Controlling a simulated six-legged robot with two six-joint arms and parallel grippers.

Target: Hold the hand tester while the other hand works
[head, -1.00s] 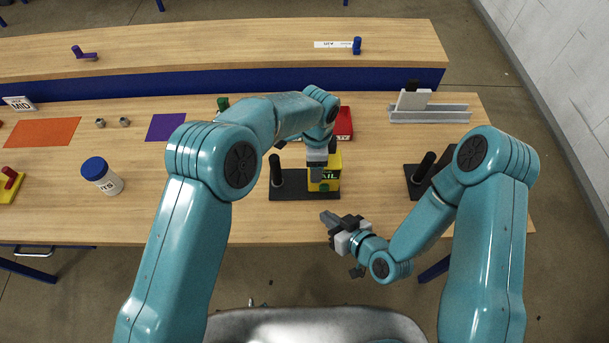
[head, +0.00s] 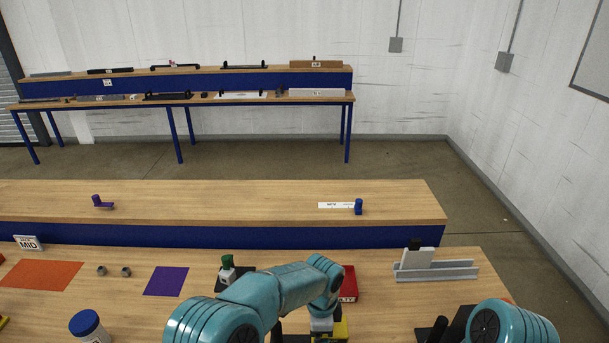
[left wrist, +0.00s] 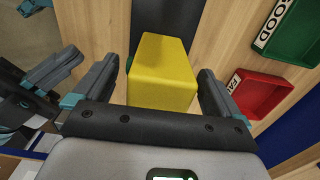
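A yellow box-shaped thing, which I take for the hand tester, stands upright between the fingers of my left gripper (left wrist: 158,70) in the left wrist view (left wrist: 162,85). Small gaps show beside it at the fingertips, so the gripper looks open around it. In the head view only a bit of the yellow box (head: 342,330) shows at the bottom edge, beside my left gripper. What seems to be my right gripper (left wrist: 50,72) shows at the left of the left wrist view, apart from the box. Its opening is unclear.
A red tray (head: 349,284) lies behind my left arm. A green tray (left wrist: 293,32) marked GOOD shows in the left wrist view. A metal rail (head: 437,271), a purple mat (head: 166,281), an orange mat (head: 41,274) and a blue-lidded jar (head: 86,322) are on the bench.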

